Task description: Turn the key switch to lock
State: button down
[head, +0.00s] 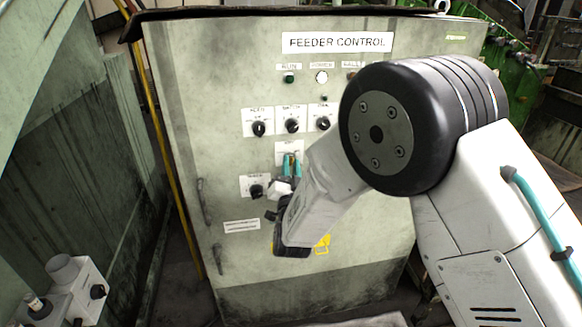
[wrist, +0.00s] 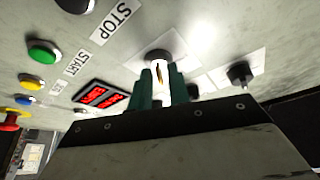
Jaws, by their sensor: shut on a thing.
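The key switch (wrist: 159,57) is a dark round lock on a white plate on the panel, seen in the wrist view. A thin brassy key (wrist: 158,74) shows between my fingertips, right at the lock. My gripper (wrist: 159,82) has two teal fingers shut on the key. In the head view my gripper (head: 291,160) reaches the grey-green cabinet below the row of three knobs, and its fingers largely cover the switch. The switch's lock marking and the key's exact angle cannot be read.
The FEEDER CONTROL cabinet (head: 232,80) carries black knobs (head: 291,126) above the switch and another knob (head: 257,191) at lower left. The wrist view shows green (wrist: 43,52) and yellow (wrist: 31,82) buttons, a red display (wrist: 101,97) and a black knob (wrist: 240,74) nearby.

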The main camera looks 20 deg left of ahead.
jog(key=n+y, duration=0.1)
jog(key=n, duration=0.1)
jog(key=n+g+y, duration=0.1)
jog(key=n+y, duration=0.1)
jog(key=n, duration=0.1)
jog(key=shift+w+d+n, duration=0.1)
jog(key=shift+d+n, duration=0.05)
jog(key=shift+n, duration=0.15)
jog(key=n+g+y, duration=0.1)
jog(key=n, duration=0.2)
jog(key=n+g+y, duration=0.1)
jog(key=n, duration=0.3)
jog(key=n+g+y, duration=0.1)
jog(key=n+y, duration=0.1)
jog(key=n, duration=0.1)
jog(key=shift+w+d+g, duration=0.1)
jog(key=shift+g, duration=0.2)
jog(key=shift+r+n+g+y, duration=0.1)
jog(key=shift+n+g+y, duration=0.25)
jog(key=shift+n, duration=0.8)
jog(key=shift+r+n+g+y, duration=0.15)
jog(key=shift+n+g, duration=0.4)
jog(key=shift+n, duration=0.6)
jog(key=shift+f, duration=0.1)
jog(key=c, duration=1.6)
grip_release()
jog(key=shift+c, duration=0.2)
jog(key=shift+f, duration=0.1)
